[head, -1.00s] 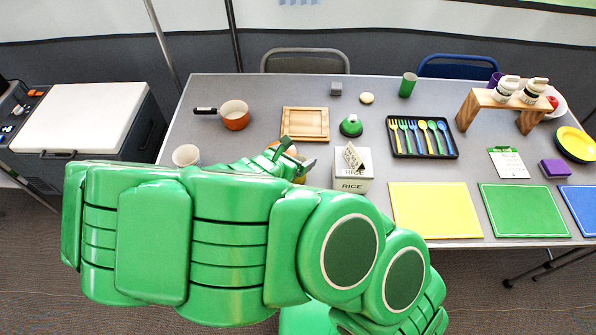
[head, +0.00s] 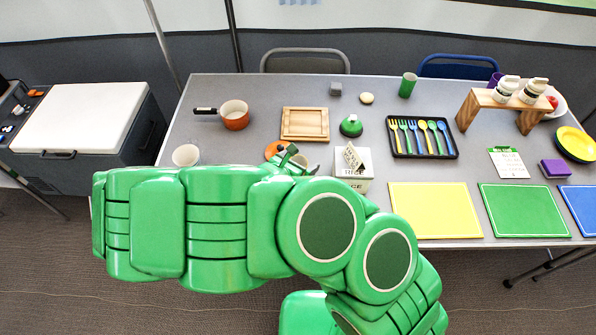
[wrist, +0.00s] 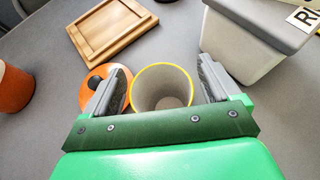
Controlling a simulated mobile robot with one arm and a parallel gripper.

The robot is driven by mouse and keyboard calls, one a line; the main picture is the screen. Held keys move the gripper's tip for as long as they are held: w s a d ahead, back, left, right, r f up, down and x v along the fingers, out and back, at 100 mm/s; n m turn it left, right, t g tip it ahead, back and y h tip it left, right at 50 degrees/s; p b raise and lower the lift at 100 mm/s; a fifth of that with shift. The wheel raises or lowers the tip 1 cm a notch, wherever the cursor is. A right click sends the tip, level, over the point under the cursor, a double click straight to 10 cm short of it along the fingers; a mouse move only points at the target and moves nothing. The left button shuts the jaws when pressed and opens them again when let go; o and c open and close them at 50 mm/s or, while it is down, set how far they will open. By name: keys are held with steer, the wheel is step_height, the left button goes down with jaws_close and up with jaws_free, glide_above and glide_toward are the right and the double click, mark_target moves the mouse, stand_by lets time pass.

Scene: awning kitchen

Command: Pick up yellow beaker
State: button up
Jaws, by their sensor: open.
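In the wrist view a beaker with a yellow rim (wrist: 162,68) and a pale interior stands upright on the grey table. It sits between the two grey fingers of my gripper (wrist: 163,78), which is open with one finger on each side of it. I cannot tell whether either finger touches it.
An orange lid (wrist: 95,82) lies close by the left finger. A white rice box (wrist: 238,48) stands close on the right. A wooden board (wrist: 110,30) lies beyond.

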steer(key=shift+w+d+f, duration=0.1)
steer(key=c, duration=1.1)
steer(key=shift+r, duration=5)
